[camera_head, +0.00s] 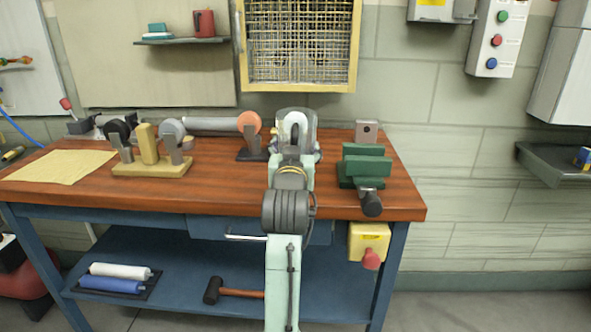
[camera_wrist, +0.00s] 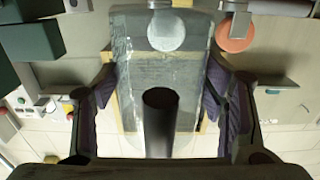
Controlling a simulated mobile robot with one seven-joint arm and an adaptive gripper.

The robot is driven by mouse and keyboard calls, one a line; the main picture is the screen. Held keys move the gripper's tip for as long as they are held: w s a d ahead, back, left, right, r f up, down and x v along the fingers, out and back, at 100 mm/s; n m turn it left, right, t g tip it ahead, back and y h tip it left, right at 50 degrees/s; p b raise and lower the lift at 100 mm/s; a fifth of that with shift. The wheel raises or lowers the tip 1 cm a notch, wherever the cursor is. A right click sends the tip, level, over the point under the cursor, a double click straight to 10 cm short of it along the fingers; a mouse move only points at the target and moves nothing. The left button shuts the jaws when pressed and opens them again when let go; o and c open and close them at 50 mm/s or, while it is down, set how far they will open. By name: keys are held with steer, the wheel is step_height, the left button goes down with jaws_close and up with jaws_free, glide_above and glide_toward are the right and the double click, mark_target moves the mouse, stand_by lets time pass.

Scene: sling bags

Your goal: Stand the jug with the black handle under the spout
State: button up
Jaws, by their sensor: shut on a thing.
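A clear jug (camera_head: 298,113) is at the middle of the bench, partly hidden by my arm in the head view. In the wrist view the see-through jug (camera_wrist: 130,70) fills the middle, with its dark handle (camera_wrist: 160,100) facing the camera. My gripper (camera_head: 297,152) is shut on the jug, with dark finger pads on both sides of it in the wrist view (camera_wrist: 162,85). I cannot tell whether the jug's base touches the bench. I cannot make out a spout for certain.
The wooden bench (camera_head: 225,182) carries a green vise (camera_head: 365,165) on the right and a stand with a yellow block (camera_head: 147,145) on the left. A grey roller with an orange end (camera_head: 249,122) lies left of the jug. A yellow-framed cage (camera_head: 357,45) hangs behind.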

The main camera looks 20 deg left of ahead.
steer(key=shift+f+p, duration=0.4)
steer(key=shift+f, duration=1.75)
steer(key=shift+f, duration=0.15)
steer(key=shift+f, duration=0.15)
steer(key=o, duration=1.3)
steer(key=shift+b, duration=0.45)
